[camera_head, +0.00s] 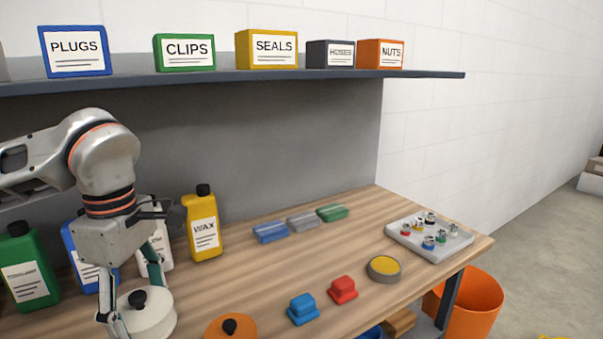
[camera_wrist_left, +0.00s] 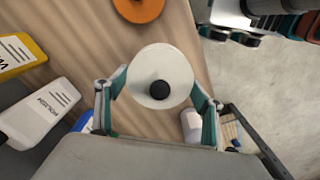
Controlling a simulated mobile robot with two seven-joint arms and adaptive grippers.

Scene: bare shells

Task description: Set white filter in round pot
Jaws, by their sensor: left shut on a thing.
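The white round piece with a black knob, which I take for the white filter (camera_head: 156,322), is at the lower left of the head view. It also shows in the middle of the left wrist view (camera_wrist_left: 150,60). My left gripper (camera_head: 132,299) points down and is shut on its sides, one finger on each side of the knob. I cannot tell whether its underside touches the table. My right gripper (camera_wrist_left: 232,32) shows partly at the top right of the left wrist view; its jaw opening is unclear. I cannot pick out a round pot for certain.
An orange piece with a black knob (camera_head: 218,327) is near the front edge. Bottles, including yellow WAX (camera_head: 204,229), stand behind my left gripper. Blue (camera_head: 302,310) and red (camera_head: 342,290) blocks, a yellow-topped round tin (camera_head: 384,270) and a grey tray (camera_head: 408,236) are to the right.

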